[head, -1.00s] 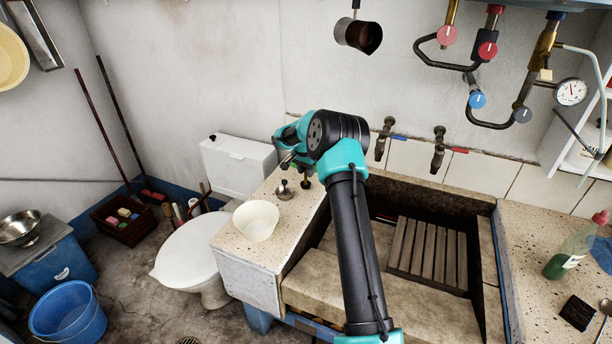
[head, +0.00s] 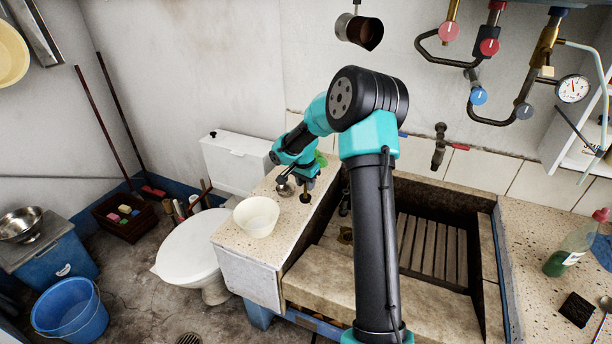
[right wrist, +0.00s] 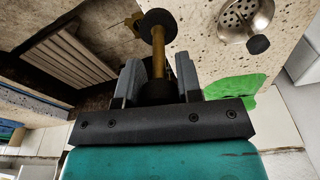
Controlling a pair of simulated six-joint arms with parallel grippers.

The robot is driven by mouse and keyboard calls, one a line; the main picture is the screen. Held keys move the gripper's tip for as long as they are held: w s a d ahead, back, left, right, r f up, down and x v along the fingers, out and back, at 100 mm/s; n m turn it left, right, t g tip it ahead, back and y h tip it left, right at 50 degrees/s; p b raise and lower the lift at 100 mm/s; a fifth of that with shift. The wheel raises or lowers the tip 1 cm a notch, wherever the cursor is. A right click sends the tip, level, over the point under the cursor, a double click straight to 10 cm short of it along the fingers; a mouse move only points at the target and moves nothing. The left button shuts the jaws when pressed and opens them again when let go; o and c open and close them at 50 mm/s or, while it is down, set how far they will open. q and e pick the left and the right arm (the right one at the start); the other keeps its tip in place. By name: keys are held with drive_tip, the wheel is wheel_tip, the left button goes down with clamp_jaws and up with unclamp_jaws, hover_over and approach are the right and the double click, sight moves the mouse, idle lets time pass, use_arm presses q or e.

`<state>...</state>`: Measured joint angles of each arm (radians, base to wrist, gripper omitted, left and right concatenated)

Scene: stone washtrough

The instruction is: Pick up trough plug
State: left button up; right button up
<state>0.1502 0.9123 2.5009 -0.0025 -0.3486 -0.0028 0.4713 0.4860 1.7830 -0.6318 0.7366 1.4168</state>
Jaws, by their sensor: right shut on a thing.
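The trough plug, with a brass stem and a black disc, stands out in the right wrist view (right wrist: 158,52). It also shows in the head view (head: 306,197), small and partly covered by the gripper, over the stone ledge left of the trough. My right gripper (right wrist: 157,78) is shut on the stem, one finger on each side, with the black disc beyond the fingertips. In the head view my right gripper (head: 303,182) points down at the ledge. I cannot tell whether the disc touches the ledge. My left gripper is not in view.
A metal strainer with a black knob (right wrist: 245,20) lies close beside the plug. A white bowl (head: 256,217) stands on the ledge's front part. A green cloth (right wrist: 232,88) lies near the gripper. The trough with a slatted wooden rack (head: 432,250) is to the right.

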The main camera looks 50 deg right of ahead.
drive_tip(key=shift+s+a+r, duration=0.15)
drive_tip(key=shift+s+a, duration=0.8)
drive_tip(key=shift+a, duration=0.15)
